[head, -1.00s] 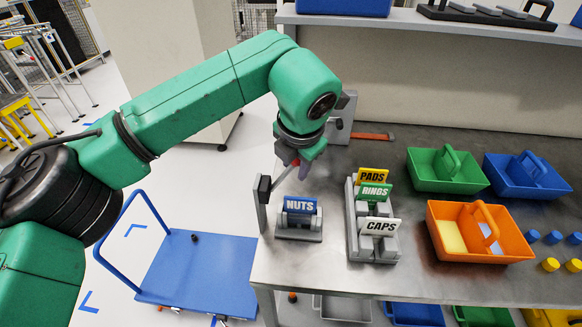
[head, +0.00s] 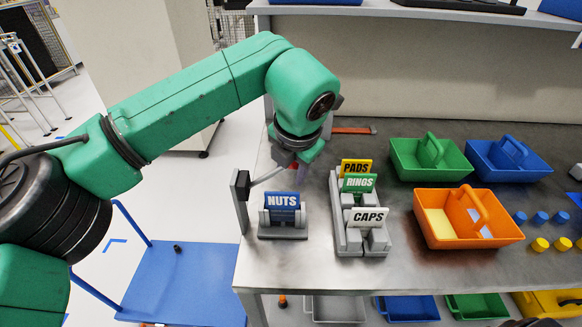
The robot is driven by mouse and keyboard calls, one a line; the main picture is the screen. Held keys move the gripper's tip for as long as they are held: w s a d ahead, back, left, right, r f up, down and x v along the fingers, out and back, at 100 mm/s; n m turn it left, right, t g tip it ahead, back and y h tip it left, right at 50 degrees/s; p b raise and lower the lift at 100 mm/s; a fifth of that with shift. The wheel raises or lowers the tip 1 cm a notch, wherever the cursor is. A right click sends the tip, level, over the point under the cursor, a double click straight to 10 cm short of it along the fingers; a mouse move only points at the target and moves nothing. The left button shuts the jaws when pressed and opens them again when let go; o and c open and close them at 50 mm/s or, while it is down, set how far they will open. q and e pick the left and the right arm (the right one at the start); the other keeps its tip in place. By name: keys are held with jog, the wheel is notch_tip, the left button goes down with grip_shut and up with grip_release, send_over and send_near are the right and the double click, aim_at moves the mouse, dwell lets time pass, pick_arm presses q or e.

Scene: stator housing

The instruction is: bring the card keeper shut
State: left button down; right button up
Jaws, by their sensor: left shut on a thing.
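The card keeper (head: 266,176) shows as a thin grey bar. It runs from a dark block on a post (head: 241,186) at the table's left edge, rising to the right. My left gripper (head: 285,162) is at the bar's upper right end, shut on it; the fingers are small and partly hidden by the wrist. The bar is tilted up, above the blue NUTS card (head: 282,201). That card stands upright in a grey holder (head: 283,232) on the table, just below the gripper. My right gripper is not in view.
Right of the NUTS holder, a grey rack (head: 350,240) holds PADS, RINGS and CAPS cards. Green (head: 405,172), blue (head: 482,158) and orange (head: 438,240) bins stand farther right, with several small caps. The table's front edge is clear.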

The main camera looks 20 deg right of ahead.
pick_arm(q)
jog(key=shift+s+f, duration=0.1)
jog(key=shift+f, duration=0.15)
dwell(0.7)
jog(key=c, duration=0.5)
grip_release()
jog(key=shift+a+r, duration=0.15)
jog(key=shift+a, duration=0.05)
jog(key=b+v, duration=0.1)
jog(key=v, duration=1.3)
jog(key=shift+r, duration=0.3)
